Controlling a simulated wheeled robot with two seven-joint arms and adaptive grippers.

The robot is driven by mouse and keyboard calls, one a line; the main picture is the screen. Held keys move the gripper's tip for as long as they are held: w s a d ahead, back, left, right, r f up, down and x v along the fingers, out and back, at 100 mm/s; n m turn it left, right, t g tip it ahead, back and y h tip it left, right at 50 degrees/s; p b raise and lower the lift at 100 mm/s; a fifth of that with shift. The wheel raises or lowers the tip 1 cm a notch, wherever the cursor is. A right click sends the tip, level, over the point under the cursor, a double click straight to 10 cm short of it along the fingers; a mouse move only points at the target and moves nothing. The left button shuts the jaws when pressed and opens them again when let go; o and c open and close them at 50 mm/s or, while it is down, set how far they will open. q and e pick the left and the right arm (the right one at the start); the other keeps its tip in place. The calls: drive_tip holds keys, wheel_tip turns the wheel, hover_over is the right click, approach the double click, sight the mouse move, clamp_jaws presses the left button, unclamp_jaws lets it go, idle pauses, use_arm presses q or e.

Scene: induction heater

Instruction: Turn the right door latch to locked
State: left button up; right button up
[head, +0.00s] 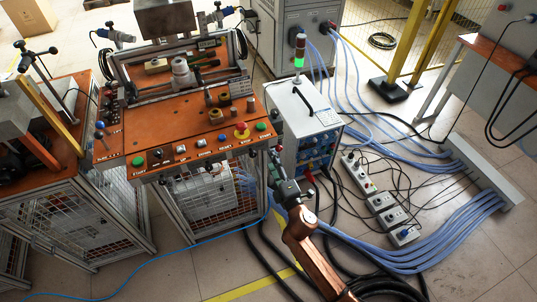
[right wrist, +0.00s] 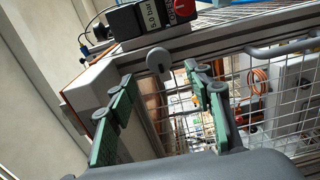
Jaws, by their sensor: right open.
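A grey rounded knob, apparently the right door latch (right wrist: 157,60), sits on the metal frame under the black box in the right wrist view. I cannot tell which way it is turned. My right gripper (right wrist: 160,78) is open, with its green fingers on either side of the latch in that picture; I see no clear contact. In the head view, my right gripper (head: 277,168) is by the right front corner of the orange-topped workbench (head: 190,138). The latch cannot be made out in the head view. My left gripper is not in view.
A mesh door (right wrist: 280,115) fills the right of the wrist view. A light cabinet with a signal tower (head: 300,110) stands close to the right of the bench. Blue and black cables and power strips (head: 382,203) lie on the floor to the right.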

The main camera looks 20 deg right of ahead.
drive_tip(key=s, duration=0.5)
drive_tip(key=shift+s+d, duration=0.1)
drive_tip(key=shift+s, duration=0.3)
